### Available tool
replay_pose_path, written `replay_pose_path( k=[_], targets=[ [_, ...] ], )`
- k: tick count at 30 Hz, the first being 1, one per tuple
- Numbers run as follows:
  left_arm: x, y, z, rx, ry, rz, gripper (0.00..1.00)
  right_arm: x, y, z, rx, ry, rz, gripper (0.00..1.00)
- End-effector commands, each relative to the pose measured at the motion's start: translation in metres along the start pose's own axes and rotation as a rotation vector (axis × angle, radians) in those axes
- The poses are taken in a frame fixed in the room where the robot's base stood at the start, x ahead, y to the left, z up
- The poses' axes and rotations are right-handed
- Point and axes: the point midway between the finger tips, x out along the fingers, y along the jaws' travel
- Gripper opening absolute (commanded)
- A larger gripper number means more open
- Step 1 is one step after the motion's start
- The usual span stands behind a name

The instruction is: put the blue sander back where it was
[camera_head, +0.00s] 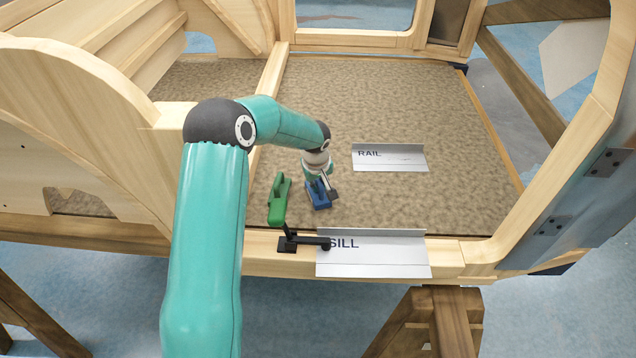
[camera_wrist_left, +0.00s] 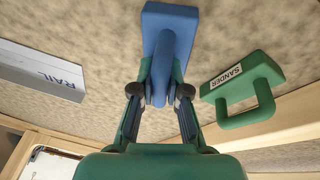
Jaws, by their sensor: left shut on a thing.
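The blue sander (camera_head: 318,199) is at the carpeted floor inside the wooden bodyframe, right of the green sander (camera_head: 279,198). In the left wrist view the blue sander (camera_wrist_left: 160,60) has a flat base and a bar handle. My left gripper (camera_head: 328,186) is shut on this handle, with a finger on each side (camera_wrist_left: 160,98). I cannot tell whether its base touches the floor. The green sander (camera_wrist_left: 243,90), labelled SANDER, stands apart from it in the wrist view. My right gripper is not in view.
A RAIL sign (camera_head: 390,158) stands on the carpet behind and right of the blue sander. A SILL sign (camera_head: 372,256) and a black clamp (camera_head: 292,243) sit on the front wooden sill (camera_head: 450,262). The carpet (camera_head: 450,200) at right is clear.

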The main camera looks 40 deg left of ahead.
Motion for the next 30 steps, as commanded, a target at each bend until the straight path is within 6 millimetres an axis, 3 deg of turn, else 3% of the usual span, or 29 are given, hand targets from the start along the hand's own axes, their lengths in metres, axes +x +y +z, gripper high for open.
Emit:
replay_pose_path(
  k=[6,7,11,23,30],
  targets=[
    [0.003,0.000,0.001,0.000,0.001,0.001,0.00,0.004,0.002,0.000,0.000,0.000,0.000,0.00],
    [0.001,0.000,0.000,0.000,0.000,0.000,0.19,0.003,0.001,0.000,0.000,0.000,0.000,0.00],
    [0.001,0.000,0.000,0.000,0.000,0.000,0.39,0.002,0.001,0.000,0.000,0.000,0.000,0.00],
    [-0.003,0.000,-0.001,0.000,0.000,0.000,0.39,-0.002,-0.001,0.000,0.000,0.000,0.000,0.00],
    [-0.038,0.000,-0.001,-0.001,0.004,0.002,0.39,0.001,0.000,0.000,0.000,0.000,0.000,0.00]
  ],
)
